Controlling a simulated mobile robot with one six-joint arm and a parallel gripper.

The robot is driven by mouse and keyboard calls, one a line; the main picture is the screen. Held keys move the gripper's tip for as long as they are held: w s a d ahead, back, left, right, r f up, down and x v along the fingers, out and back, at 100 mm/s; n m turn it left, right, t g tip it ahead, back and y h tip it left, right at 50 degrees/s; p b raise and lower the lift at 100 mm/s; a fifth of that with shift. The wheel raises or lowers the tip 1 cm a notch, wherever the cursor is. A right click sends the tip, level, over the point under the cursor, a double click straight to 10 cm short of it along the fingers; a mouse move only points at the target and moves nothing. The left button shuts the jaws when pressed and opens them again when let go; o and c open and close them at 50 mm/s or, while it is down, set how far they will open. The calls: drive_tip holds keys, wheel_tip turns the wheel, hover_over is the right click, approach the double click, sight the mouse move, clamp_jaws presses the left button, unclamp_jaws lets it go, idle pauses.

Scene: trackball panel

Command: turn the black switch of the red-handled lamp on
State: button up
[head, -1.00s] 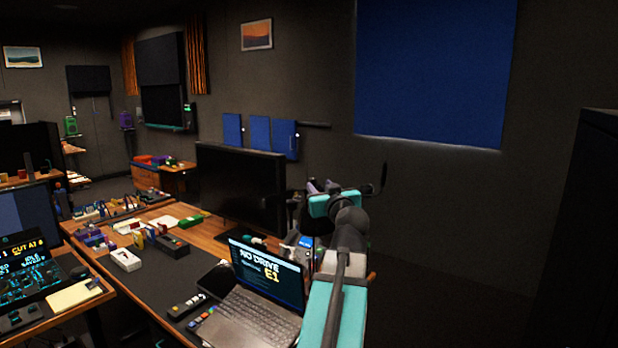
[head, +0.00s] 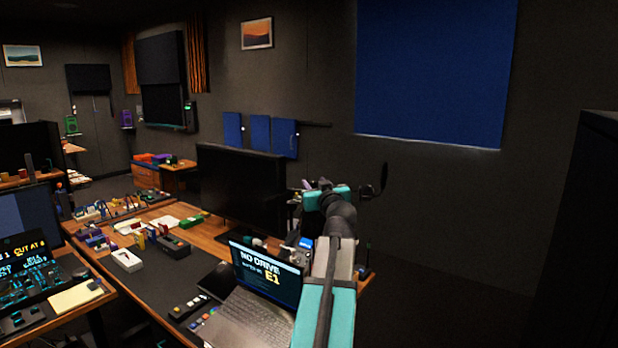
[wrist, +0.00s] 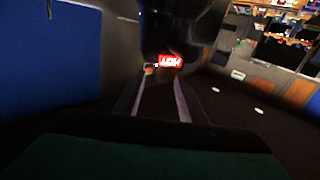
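I cannot pick out the red-handled lamp or its black switch in either view. In the wrist view, my gripper (wrist: 158,80) shows as two pale fingers with a dark gap between them. It looks open and nothing shows held. My fingers cannot be made out there.
A large monitor (head: 240,190) stands left of my arm. An open laptop (head: 265,275) sits near it on the desk. Several small devices and a white box (head: 127,260) crowd the desk to the left. The dark wall at right, below the blue panel (head: 435,70), looks clear.

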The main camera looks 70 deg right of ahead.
drive_tip(key=p+x, duration=0.2)
drive_tip(key=x, duration=0.5)
idle(0.4)
